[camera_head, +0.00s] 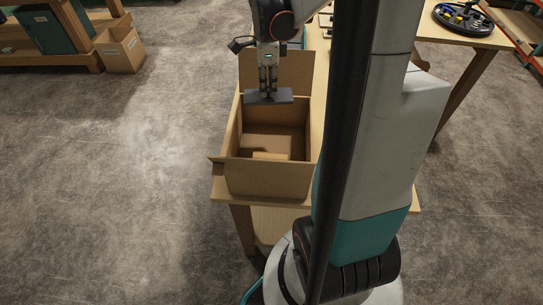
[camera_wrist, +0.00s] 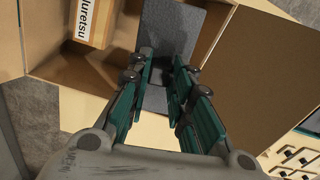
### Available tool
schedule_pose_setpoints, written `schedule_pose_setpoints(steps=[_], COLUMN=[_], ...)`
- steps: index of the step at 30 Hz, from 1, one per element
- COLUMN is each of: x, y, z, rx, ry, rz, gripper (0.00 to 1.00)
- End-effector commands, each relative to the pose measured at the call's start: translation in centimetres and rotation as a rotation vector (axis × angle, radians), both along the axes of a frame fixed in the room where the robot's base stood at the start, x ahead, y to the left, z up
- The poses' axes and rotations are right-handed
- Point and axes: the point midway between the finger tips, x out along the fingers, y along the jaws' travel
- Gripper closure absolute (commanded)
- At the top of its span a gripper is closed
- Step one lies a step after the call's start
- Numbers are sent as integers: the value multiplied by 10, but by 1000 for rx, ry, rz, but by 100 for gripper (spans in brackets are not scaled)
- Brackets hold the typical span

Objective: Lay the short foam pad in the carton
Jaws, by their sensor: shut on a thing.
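The short foam pad (camera_head: 280,97) is a dark grey flat slab. My gripper (camera_head: 268,90) is shut on it and holds it roughly level over the back part of the open carton (camera_head: 270,182). In the wrist view the pad (camera_wrist: 178,28) lies between and beyond my fingertips (camera_wrist: 162,66), with part of it hidden by the fingers. The brown cardboard carton stands on a wooden table with its flaps open. Its floor shows in front of the pad, while its back part is partly hidden by the pad and gripper.
A small labelled box (camera_wrist: 98,22) lies inside the carton. The carton's back flap (camera_head: 290,68) stands up behind my gripper. The wooden table (camera_head: 318,85) runs back beside the carton. Another table with a dark round tray (camera_head: 462,20) is at the upper right.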

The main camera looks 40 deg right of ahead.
Motion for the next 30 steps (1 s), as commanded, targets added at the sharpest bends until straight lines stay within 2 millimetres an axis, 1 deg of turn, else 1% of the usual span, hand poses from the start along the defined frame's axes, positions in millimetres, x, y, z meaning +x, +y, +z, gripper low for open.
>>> schedule_pose_setpoints(steps=[1,4,7,8,18,22,25,27,30], x=[-4,-9,-10,-10,-10,-10,-10,-10,-10], y=[-5,-11,-13,-13,-13,-13,-12,-12,-12], z=[2,2,-9,-14,-98,-127,-143,-150,-155], rx=[0,0,0,0,0,0,0,0,0], ry=[0,0,0,0,0,0,0,0,0], rz=[-53,-122,-146,-147,-144,-143,-143,-142,-142], gripper=[99,99,99,99,99,99,99,99,99])
